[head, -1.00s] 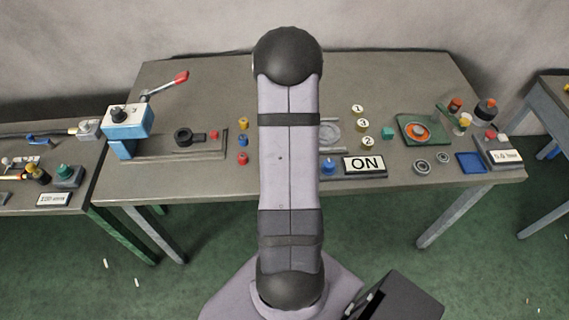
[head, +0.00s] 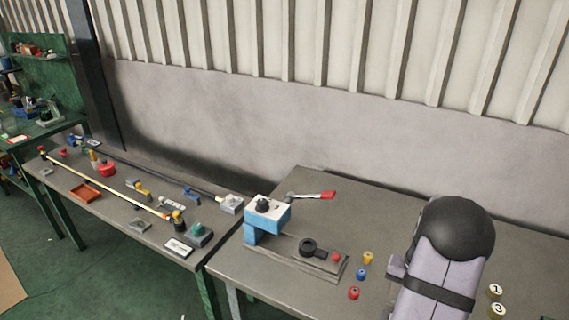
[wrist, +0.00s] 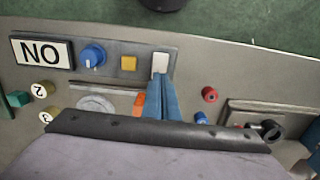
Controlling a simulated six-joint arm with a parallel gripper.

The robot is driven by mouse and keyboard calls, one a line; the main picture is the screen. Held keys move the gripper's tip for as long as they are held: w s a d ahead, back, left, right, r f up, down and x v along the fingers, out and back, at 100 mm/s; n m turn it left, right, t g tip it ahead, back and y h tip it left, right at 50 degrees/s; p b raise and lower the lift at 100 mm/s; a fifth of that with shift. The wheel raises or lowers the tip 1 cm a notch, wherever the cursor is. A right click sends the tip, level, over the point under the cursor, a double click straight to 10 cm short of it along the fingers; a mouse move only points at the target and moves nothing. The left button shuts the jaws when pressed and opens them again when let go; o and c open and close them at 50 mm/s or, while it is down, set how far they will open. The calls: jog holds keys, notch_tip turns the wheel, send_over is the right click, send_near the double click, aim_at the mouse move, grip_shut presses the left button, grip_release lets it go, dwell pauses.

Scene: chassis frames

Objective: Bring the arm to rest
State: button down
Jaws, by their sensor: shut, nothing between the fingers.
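My gripper (wrist: 160,86) shows in the wrist view with its two blue fingers shut together and nothing between them. The fingertips appear just below a white switch (wrist: 160,64) on a grey panel; I cannot tell whether they touch it. In the head view my arm (head: 440,265) stands at the lower right with its dark rounded joint uppermost; my gripper is out of that view.
The panel also bears a yellow button (wrist: 129,63), a blue knob (wrist: 92,56) and an ON sign (wrist: 42,51), upside down here. Small coloured pieces, including a red one (wrist: 209,94), lie nearby. A blue-and-white lever device (head: 267,214) stands on the bench. A second bench (head: 120,207) is at left.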

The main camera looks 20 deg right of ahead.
jog(key=s+a+f+g+y, duration=0.1)
jog(key=s+a+f+y, duration=0.1)
jog(key=s+a, duration=0.45)
jog(key=a+r+n+h, duration=0.1)
jog(key=a+r+n, duration=0.3)
jog(key=a, duration=0.8)
jog(key=a+r+n+t+h, duration=0.1)
jog(key=a+r+n, duration=0.4)
jog(key=a, duration=0.7)
jog(key=shift+w+r, duration=0.25)
jog(key=shift+w, duration=0.05)
